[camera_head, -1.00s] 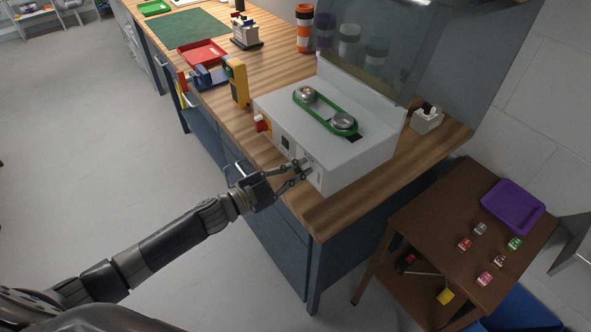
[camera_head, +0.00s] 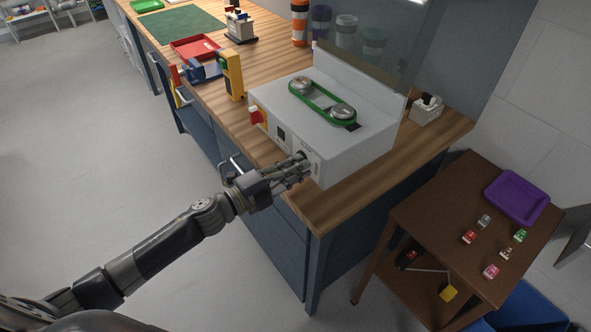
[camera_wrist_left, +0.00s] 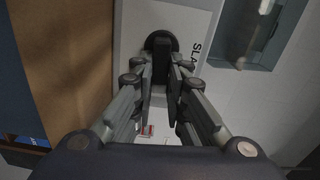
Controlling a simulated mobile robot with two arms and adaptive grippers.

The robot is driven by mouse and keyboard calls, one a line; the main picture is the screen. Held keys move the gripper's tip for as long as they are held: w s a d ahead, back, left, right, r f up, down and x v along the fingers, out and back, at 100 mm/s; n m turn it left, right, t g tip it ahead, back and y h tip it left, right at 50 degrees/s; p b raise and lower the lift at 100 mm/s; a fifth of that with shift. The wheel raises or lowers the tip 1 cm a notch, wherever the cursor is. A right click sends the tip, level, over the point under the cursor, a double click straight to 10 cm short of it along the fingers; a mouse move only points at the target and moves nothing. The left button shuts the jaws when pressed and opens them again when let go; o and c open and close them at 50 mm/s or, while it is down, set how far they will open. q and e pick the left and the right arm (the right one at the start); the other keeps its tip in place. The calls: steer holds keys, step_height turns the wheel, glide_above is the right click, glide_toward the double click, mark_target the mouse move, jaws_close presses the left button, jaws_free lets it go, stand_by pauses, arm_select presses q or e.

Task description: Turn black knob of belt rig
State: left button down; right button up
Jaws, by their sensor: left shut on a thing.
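The belt rig (camera_head: 345,155) is a pale grey box on the wooden bench, with a green belt (camera_head: 323,102) around two metal pulleys on its top. The black knob (camera_wrist_left: 158,44) shows in the left wrist view as a round base with a raised grip bar, on the rig's front panel beside dark lettering. My left gripper (camera_head: 302,168) reaches the right part of that panel and is shut on the black knob. Its fingers hide most of the knob in the head view. My right gripper is not in view.
A red knob on a yellow plate (camera_head: 255,115) sits on the panel's left part. A yellow device (camera_head: 232,76) and a red tray (camera_head: 195,47) stand farther left on the bench. A brown side table (camera_head: 432,215) with a purple tray (camera_head: 516,197) is at right.

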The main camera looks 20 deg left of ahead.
arm_select(q)
steer(key=shift+f+m, duration=0.15)
steer(key=shift+m, duration=0.35)
steer(key=c, duration=1.6)
jaws_free()
steer(key=v, duration=1.2)
